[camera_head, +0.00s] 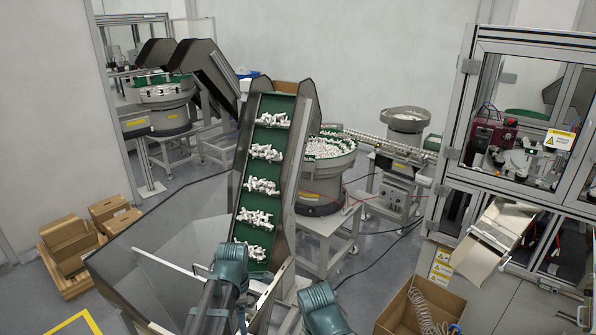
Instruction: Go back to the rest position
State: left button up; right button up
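Teal and dark parts of my own arms show at the bottom centre, in front of the hopper and the conveyor's foot. No gripper fingers show, so I cannot see whether either gripper holds anything. The green inclined conveyor (265,170) carries several rows of white caps up out of the large grey metal hopper (165,240). My arm parts hide some of the hopper's near side and the conveyor's lower end.
Cardboard boxes (70,245) sit on a pallet at left. An open carton (400,312) with a coiled hose stands at lower right, below a metal chute (492,240) of the framed machine (530,45). Bowl feeders (325,170) stand behind.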

pick_arm(q)
jog(key=s+d+f+m+b, duration=0.4)
jog(key=s+f+m+b, duration=0.2)
jog(key=m, duration=0.6)
jog(key=s+d+f+m+y+b, duration=0.1)
jog(key=s+d+f+m+b, duration=0.4)
jog(key=m, duration=0.8)
notch_tip(320, 180, down, 4)
jog(key=s+b, duration=0.2)
jog(key=b, duration=0.1)
jog(key=shift+d+b, duration=0.25)
jog(key=shift+b, duration=0.15)
jog(key=shift+s, duration=0.15)
